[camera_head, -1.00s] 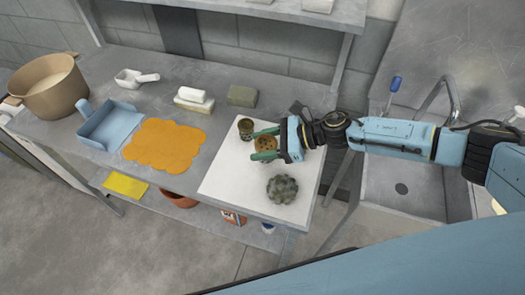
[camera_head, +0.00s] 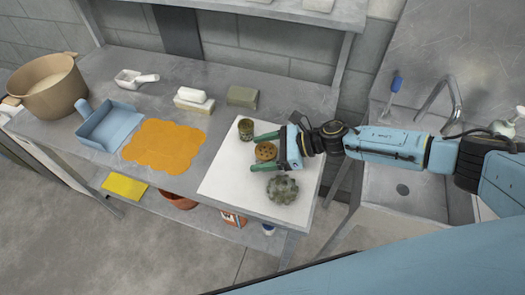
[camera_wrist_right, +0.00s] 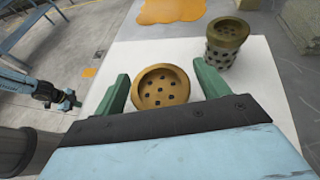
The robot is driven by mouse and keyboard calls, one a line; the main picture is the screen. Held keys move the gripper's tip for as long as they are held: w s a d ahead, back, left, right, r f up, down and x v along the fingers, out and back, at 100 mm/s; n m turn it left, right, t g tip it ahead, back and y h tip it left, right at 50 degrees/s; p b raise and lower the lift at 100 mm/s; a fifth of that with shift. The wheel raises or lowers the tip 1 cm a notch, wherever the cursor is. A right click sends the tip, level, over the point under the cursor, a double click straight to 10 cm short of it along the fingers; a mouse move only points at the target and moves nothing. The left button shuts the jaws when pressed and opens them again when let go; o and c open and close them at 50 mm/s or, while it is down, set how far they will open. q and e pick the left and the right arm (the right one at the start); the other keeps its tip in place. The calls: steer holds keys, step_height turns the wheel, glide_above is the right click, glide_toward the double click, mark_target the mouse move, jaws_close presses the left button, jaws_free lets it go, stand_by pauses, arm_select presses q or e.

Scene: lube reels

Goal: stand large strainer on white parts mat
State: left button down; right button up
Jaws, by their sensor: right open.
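The large strainer (camera_head: 266,151), a round tan-brass cup with holes, stands upright on the white parts mat (camera_head: 228,178). In the right wrist view the strainer (camera_wrist_right: 160,88) shows its rim and holed inside, facing up. My right gripper (camera_head: 266,152) is open around it, one green finger on each side; in the wrist view gaps show between both fingers and the strainer. A second, olive strainer (camera_head: 246,129) stands behind it on the mat, also in the wrist view (camera_wrist_right: 224,45). My left gripper (camera_wrist_right: 66,103) shows small at the left of the wrist view; its jaws are unclear.
An orange mat (camera_head: 166,145), blue dustpan (camera_head: 108,126), blocks (camera_head: 242,96) and a large pot (camera_head: 50,88) are on the bench. A sink (camera_head: 405,190) lies right.

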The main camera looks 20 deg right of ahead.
steer(key=shift+r, duration=0.25)
steer(key=b+v, duration=0.1)
steer(key=v, duration=0.9)
steer(key=shift+s+d, duration=0.15)
steer(key=shift+d, duration=0.3)
steer(key=shift+s+d+r, duration=0.2)
steer(key=shift+d+r, duration=0.1)
steer(key=shift+d, duration=0.15)
steer(key=shift+a, duration=0.1)
